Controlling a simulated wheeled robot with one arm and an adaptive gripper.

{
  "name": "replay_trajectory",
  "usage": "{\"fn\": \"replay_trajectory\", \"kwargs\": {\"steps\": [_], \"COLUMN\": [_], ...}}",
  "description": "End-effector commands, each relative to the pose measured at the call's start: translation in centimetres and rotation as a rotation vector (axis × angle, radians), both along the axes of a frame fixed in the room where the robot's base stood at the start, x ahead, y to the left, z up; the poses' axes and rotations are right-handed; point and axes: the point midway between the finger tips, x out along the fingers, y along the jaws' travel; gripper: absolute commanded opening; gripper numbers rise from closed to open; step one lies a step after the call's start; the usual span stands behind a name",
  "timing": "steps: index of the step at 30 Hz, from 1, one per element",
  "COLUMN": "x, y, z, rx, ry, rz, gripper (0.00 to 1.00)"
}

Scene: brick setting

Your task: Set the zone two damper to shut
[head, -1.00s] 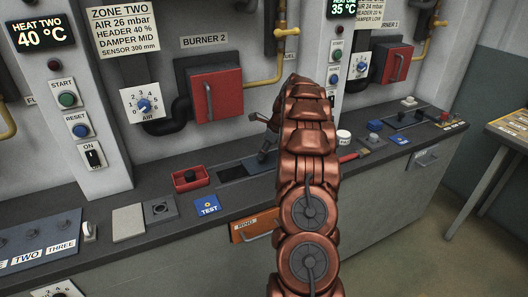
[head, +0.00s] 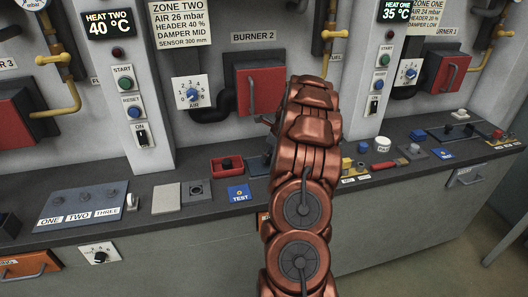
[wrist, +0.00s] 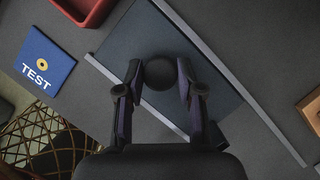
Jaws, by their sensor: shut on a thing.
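In the wrist view my gripper (wrist: 158,70) is shut on a round dark knob (wrist: 160,74), one finger on each side. The knob stands over a dark plate (wrist: 205,95) with pale rails along its long edges. No damper name shows on the plate. The zone two card (head: 180,25) on the wall reads "DAMPER MID". A blue-grey panel (head: 98,204) marked ONE, TWO, THREE, with small knobs, lies at the left of the counter.
A red tray (head: 227,172) with a dark knob sits left of the plate; its edge shows in the wrist view (wrist: 84,12). A blue TEST pad (head: 239,194) lies in front of it. A grey square block (head: 197,192) is further left. Several small items crowd the counter right of my arm.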

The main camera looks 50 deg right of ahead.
Motion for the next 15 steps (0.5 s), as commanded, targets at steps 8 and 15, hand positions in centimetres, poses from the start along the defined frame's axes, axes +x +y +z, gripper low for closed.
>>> {"fn": "replay_trajectory", "kwargs": {"steps": [8,15], "x": [0.37,0.26], "y": [0.39,0.32], "z": [0.02,0.00], "rx": [0.005,0.005], "ry": [-0.003,-0.002], "rz": [0.004,0.003], "gripper": [0.00,0.60]}}
